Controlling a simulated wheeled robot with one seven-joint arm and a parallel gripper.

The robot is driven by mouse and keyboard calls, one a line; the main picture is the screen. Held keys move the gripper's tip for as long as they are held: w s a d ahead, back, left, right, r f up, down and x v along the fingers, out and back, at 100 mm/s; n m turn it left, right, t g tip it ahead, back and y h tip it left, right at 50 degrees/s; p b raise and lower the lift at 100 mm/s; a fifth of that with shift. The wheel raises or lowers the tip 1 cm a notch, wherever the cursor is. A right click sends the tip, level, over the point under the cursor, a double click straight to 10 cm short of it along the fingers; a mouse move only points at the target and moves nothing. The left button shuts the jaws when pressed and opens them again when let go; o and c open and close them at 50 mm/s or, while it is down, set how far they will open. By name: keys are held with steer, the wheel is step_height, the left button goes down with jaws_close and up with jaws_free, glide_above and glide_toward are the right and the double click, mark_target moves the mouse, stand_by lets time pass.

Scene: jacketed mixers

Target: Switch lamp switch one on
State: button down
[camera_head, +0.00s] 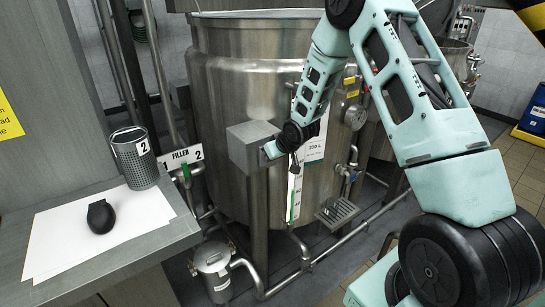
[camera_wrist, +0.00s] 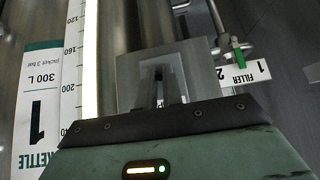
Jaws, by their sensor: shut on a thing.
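A grey switch box (camera_head: 250,140) is fixed in front of the large steel kettle in the head view. My gripper (camera_head: 270,150) reaches it from the right, at the box's right-hand face. In the wrist view the box (camera_wrist: 130,75) is straight ahead, with a paler outline on its face around the fingers. My gripper (camera_wrist: 160,88) is shut at the middle of that face, on what appears to be lamp switch one. The fingers hide the switch, so its position cannot be told. No lamp can be made out.
The steel kettle (camera_head: 225,85) with its 300 L label stands behind the box. Pipes and a small steel pot (camera_head: 212,265) are below. On the left, a bench holds white sheets (camera_head: 60,235), a black object (camera_head: 100,216) and a perforated cup (camera_head: 135,165) marked 2. A FILLER sign (camera_head: 183,158) is near.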

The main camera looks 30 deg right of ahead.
steer(key=c, duration=1.6)
jaws_free()
steer(key=shift+o, duration=0.2)
steer(key=v, duration=1.7)
steer(key=shift+s+r+p, duration=0.15)
steer(key=shift+r+p, duration=0.05)
steer(key=shift+p, duration=0.1)
